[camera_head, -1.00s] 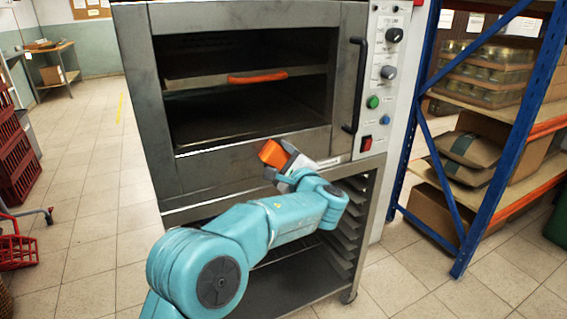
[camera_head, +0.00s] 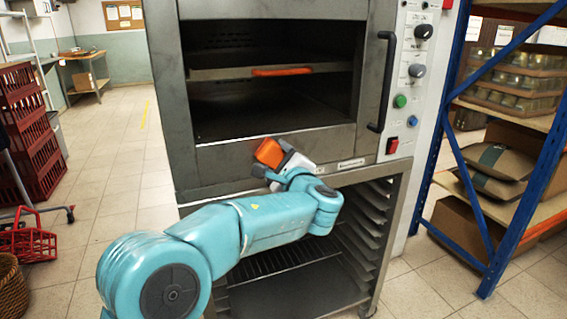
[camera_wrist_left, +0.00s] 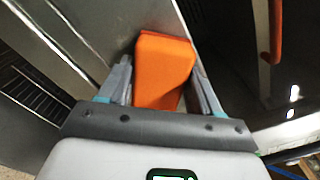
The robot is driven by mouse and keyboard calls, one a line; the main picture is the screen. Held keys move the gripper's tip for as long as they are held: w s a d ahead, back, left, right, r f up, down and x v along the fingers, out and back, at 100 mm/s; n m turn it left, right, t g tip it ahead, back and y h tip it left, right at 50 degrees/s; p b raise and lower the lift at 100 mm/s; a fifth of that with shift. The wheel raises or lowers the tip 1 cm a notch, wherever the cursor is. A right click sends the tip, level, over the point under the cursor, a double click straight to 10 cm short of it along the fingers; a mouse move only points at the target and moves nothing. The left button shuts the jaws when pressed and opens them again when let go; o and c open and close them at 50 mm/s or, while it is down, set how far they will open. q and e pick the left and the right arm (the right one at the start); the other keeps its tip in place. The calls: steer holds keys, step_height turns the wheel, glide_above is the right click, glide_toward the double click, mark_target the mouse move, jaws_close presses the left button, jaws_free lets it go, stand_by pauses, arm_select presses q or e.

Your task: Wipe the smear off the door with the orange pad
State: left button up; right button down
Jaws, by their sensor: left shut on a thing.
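The oven door (camera_head: 215,162) is a grey metal frame around a dark window, with a black upright handle (camera_head: 383,82) on its right side. My left gripper (camera_head: 274,158) is shut on the orange pad (camera_head: 268,152), in front of the door's lower frame, just below the window. In the left wrist view the pad (camera_wrist_left: 162,70) sits between the two fingers, close to the door. I cannot tell whether it touches the door. I cannot make out a smear in either view; the gripper and pad hide part of the lower frame. My right gripper is not in view.
An orange bar (camera_head: 282,71) shows behind the door window. A control panel (camera_head: 412,75) flanks the door on the right. Below is an open rack (camera_head: 385,235). A blue shelf frame (camera_head: 480,215) stands right; red crates (camera_head: 30,135) stand left. Floor on the left is mostly clear.

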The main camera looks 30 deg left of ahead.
mark_target(260, 158)
arm_select(q)
steer(key=shift+s+a+f+b, duration=0.15)
steer(key=shift+s+a+b, duration=0.2)
steer(key=shift+s+a, duration=0.1)
steer(key=shift+s+a+b, duration=0.85)
steer(key=shift+s+a, duration=0.05)
steer(key=shift+s, duration=0.2)
steer(key=shift+s+a+b, duration=0.65)
steer(key=shift+s+b, duration=0.15)
steer(key=shift+s, duration=0.05)
steer(key=shift+s+a+b, duration=0.3)
steer(key=shift+s+a, duration=0.1)
steer(key=shift+s, duration=0.15)
steer(key=shift+s+d+b, duration=0.3)
steer(key=shift+d, duration=0.15)
steer(key=shift+b+v, duration=0.65)
steer(key=shift+v, duration=1.85)
